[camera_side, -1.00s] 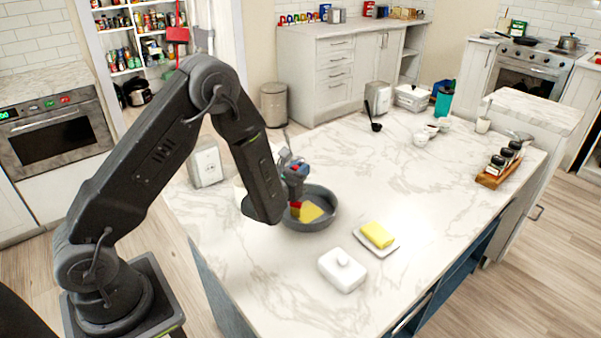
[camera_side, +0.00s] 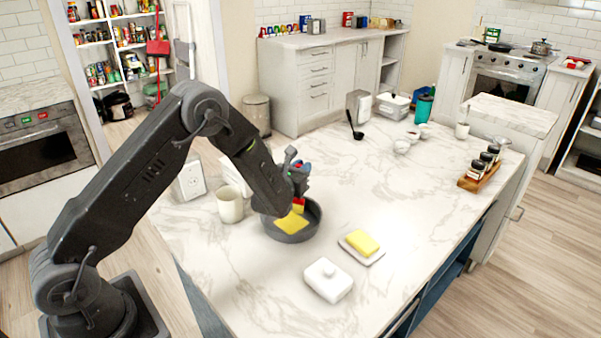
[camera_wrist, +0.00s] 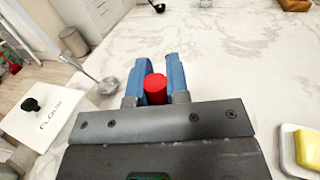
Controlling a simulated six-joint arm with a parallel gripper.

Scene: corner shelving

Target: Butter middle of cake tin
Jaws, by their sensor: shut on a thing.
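The dark grey round cake tin (camera_side: 318,221) stands on the marble counter. A flat yellow patch (camera_side: 292,222) shows inside it. My gripper (camera_side: 299,190) is over the far side of the tin, its blue fingers (camera_wrist: 155,85) shut on a red-handled tool (camera_wrist: 156,88). The tool points down into the tin, with a little yellow at its low end. I cannot tell whether it touches the tin or the patch. The wrist view shows only the red handle, and the tin is hidden there. A yellow butter block (camera_side: 362,243) lies on a white dish (camera_side: 375,258), right of the tin.
A white lidded dish (camera_side: 328,281) stands in front of the butter. A cream mug (camera_side: 231,205) stands close left of the tin. A black ladle (camera_side: 354,127), bowls and a wooden spice rack (camera_side: 479,178) are farther back. The counter between is clear.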

